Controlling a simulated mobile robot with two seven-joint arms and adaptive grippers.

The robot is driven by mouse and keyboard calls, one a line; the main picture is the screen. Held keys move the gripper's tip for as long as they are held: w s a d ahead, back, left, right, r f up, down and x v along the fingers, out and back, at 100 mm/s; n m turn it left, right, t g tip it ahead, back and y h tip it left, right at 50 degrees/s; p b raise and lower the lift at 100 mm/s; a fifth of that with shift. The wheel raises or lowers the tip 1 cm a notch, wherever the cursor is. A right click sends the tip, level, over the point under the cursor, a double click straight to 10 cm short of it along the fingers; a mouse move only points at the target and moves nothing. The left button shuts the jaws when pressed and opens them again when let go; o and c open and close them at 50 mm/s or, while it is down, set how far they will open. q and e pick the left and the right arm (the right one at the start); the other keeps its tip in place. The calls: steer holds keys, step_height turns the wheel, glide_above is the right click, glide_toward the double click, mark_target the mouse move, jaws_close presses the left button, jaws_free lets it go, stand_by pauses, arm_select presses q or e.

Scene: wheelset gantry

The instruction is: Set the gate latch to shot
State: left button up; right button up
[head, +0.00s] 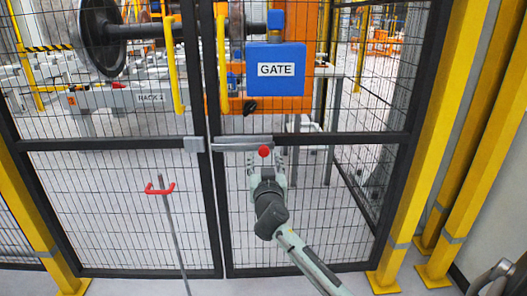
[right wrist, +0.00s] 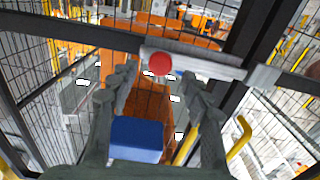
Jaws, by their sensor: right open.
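The gate latch is a pale metal slide bar (head: 240,143) with a red round knob (head: 264,151), across the dark mid rail of the right mesh gate leaf. A grey keeper block (head: 194,144) sits on the left leaf, very close to the bar's left end. I cannot tell whether the bolt is inside it. My right gripper (head: 266,162) is open just below the knob. In the right wrist view the knob (right wrist: 160,63) lies between and beyond the open fingers, with no contact visible; the keeper (right wrist: 263,77) is to the right. My left gripper is not in view.
A blue GATE sign (head: 276,88) hangs above the latch. Yellow pull handles (head: 222,60) flank the leaf joint. Yellow posts (head: 430,130) stand at the right.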

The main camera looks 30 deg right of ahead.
mark_target(264, 153)
steer(key=x, duration=0.5)
steer(key=shift+w+d, duration=0.2)
steer(key=shift+w, duration=0.1)
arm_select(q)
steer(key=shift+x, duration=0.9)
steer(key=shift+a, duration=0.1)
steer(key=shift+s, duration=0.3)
arm_select(e)
steer(key=shift+f, duration=0.1)
jaws_close()
